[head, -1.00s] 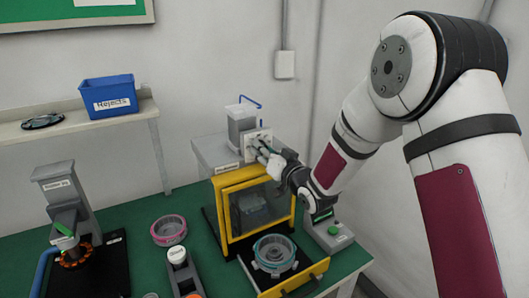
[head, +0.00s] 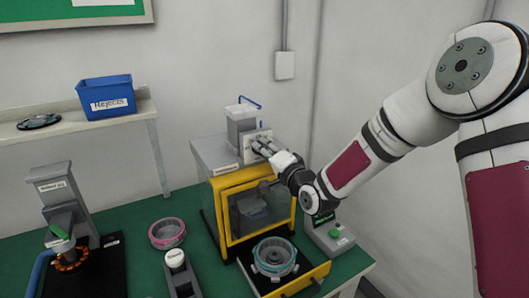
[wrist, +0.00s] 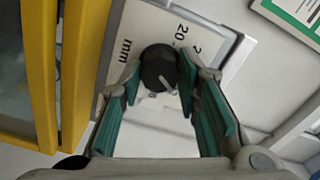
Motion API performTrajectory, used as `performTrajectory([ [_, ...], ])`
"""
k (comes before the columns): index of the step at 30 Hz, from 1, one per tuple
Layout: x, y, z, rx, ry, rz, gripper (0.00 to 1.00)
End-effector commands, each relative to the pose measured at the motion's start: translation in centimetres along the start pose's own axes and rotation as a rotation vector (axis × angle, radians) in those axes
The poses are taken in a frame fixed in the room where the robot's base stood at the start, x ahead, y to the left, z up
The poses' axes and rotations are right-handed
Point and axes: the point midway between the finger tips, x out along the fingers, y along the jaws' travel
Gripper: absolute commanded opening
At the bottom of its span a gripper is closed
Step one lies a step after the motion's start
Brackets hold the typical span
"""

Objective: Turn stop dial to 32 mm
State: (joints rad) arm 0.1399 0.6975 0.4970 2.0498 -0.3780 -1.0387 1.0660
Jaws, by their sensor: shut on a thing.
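The stop dial is a round black knob (wrist: 158,66) with a light grey pointer, on a white scale plate (wrist: 145,25) marked "20" and "mm". Another number is partly hidden by a finger. The pointer is angled towards the lower right in the wrist view; its exact reading cannot be told. My gripper (wrist: 160,72) has its teal-padded fingers on both sides of the knob, shut on it. In the head view my gripper (head: 268,149) is at the plate on the upper front of the yellow-framed press (head: 217,205), and it hides the dial.
A drawer-like tray with a teal-ringed motor part (head: 275,257) stands out below the press. A green-button box (head: 330,236) is at right. A pink ring (head: 167,233) and a grey fixture (head: 178,275) lie left on the green bench. The wall is close behind.

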Motion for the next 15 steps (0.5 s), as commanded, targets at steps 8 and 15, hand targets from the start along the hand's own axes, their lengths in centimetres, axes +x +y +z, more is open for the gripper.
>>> performTrajectory([
  [8, 0.02, -0.01, -0.13, 0.093, 0.002, -0.001, 0.03],
  [15, 0.03, 0.02, -0.1, 0.114, 0.002, 0.0, 0.03],
])
